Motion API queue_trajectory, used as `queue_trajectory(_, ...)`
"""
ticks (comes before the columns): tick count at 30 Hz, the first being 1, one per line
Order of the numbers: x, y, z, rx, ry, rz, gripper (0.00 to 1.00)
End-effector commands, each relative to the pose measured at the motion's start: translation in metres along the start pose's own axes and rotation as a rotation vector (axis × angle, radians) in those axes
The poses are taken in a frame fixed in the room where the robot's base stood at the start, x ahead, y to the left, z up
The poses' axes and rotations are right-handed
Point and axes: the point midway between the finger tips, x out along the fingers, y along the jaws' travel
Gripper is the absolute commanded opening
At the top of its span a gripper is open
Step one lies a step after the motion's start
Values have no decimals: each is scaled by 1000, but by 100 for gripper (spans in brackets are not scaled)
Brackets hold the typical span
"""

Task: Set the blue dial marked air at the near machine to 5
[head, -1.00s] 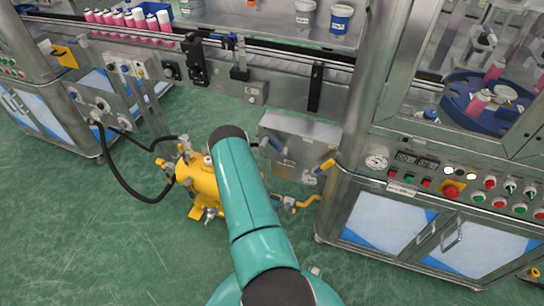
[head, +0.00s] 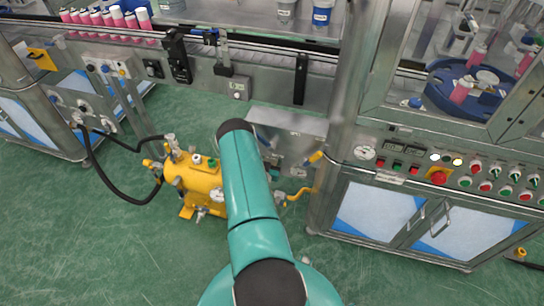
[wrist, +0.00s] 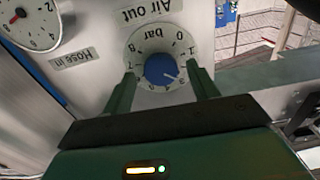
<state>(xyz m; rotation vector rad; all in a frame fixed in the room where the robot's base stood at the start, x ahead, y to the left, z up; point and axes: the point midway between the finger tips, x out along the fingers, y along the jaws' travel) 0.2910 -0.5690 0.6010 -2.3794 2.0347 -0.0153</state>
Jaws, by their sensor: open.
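The blue dial (wrist: 158,69) sits on a round white scale plate (wrist: 141,39) in the wrist view. The plate is marked "bar" and numbered, and appears upside down, with an "Air out" label (wrist: 147,10) beside it. A white pointer mark on the dial points toward the lower right; the exact number it meets is hard to read. My gripper (wrist: 161,73) is open, with one green finger on each side of the dial. Contact between the fingers and the dial cannot be told. In the head view my arm hides my gripper, and the dial cannot be made out.
A white pressure gauge (wrist: 28,20) and a "Hose in" label (wrist: 84,55) are beside the dial. In the head view a yellow tank (head: 199,180) with a black hose (head: 113,192) stands left of my arm. A steel cabinet (head: 330,219) stands right. Green floor lies open in front.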

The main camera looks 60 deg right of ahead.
Motion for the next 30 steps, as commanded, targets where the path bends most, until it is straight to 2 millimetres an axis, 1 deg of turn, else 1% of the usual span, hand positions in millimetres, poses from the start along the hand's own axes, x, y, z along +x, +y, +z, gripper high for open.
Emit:
queue_trajectory(1, 5, 0, 0, 0, 1, 1, 59)
queue_trajectory(3, 8, -1, 0, -1, 0, 0, 59)
queue_trajectory(11, 10, -2, 0, -1, -1, -1, 59)
queue_trajectory(14, 10, -2, 0, 0, -1, -1, 41)
queue_trajectory(15, 10, -2, 0, 0, -1, -1, 34)
queue_trajectory(17, 10, -2, 0, 0, -1, -1, 22)
queue_trajectory(18, 10, -2, 0, 0, -1, -1, 14)
queue_trajectory(25, 10, -2, 0, 8, -1, 0, 14)
queue_trajectory(30, 9, -1, 0, 51, -1, 0, 14)
